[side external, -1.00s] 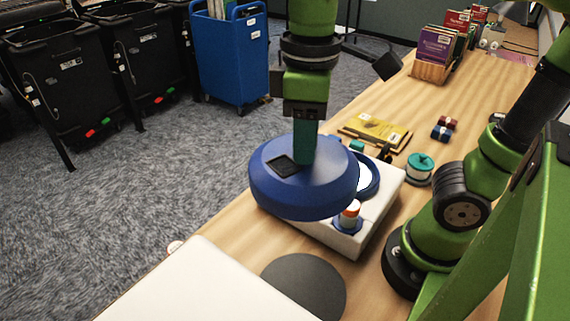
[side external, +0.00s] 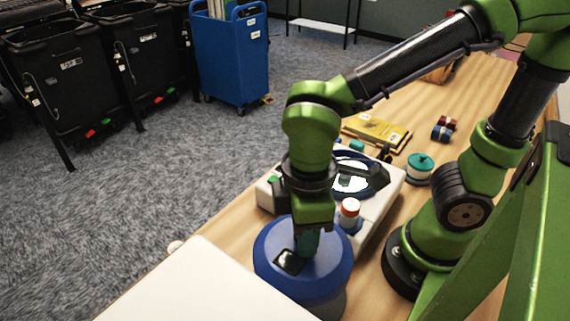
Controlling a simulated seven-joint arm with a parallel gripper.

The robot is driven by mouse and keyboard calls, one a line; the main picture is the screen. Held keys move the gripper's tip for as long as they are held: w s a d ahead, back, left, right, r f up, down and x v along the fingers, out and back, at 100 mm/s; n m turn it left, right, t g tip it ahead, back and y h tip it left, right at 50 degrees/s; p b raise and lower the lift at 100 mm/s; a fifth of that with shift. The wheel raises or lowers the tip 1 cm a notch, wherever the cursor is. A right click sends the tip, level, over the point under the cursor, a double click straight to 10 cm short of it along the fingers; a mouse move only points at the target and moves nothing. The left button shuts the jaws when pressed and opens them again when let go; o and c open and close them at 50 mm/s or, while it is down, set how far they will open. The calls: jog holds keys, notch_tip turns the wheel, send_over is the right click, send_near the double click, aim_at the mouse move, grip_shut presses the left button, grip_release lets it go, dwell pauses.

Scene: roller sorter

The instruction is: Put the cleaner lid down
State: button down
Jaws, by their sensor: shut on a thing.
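The cleaner lid (side external: 330,262) is a wide blue disc with a dark square patch and a teal grip on top. My gripper (side external: 307,242) points down and is shut on the teal grip at the lid's middle. The lid is level, over the round dark grey mat (side external: 337,305), which it mostly hides. I cannot tell whether the lid touches the mat. The white cleaner body (side external: 391,184) stands open behind it, with a blue-rimmed round well (side external: 376,172) holding a shiny disc. My arm partly covers the body.
A white board or box (side external: 200,285) lies left of the lid.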

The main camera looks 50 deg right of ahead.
notch_tip(320, 180, down, 10)
jog(key=shift+f, duration=0.2)
jog(key=shift+f, duration=0.1)
dwell(0.3)
jog(key=c, duration=0.8)
grip_release()
notch_tip(320, 180, up, 12)
jog(key=w+d+r+m+t, duration=0.2)
jog(key=d+m, duration=0.2)
jog(key=d, duration=0.1)
jog(key=w+d+r+m+t+y, duration=0.1)
jog(key=w+d+r+m+t, duration=0.1)
jog(key=d+m, duration=0.2)
jog(key=w+d+r+m+t+y, duration=0.1)
jog(key=w+d+r+m+t, duration=0.1)
jog(key=d+m, duration=0.3)
jog(key=shift+d+r+t, duration=0.5)
jog(key=shift+d+t, duration=0.1)
jog(key=shift+d, duration=0.3)
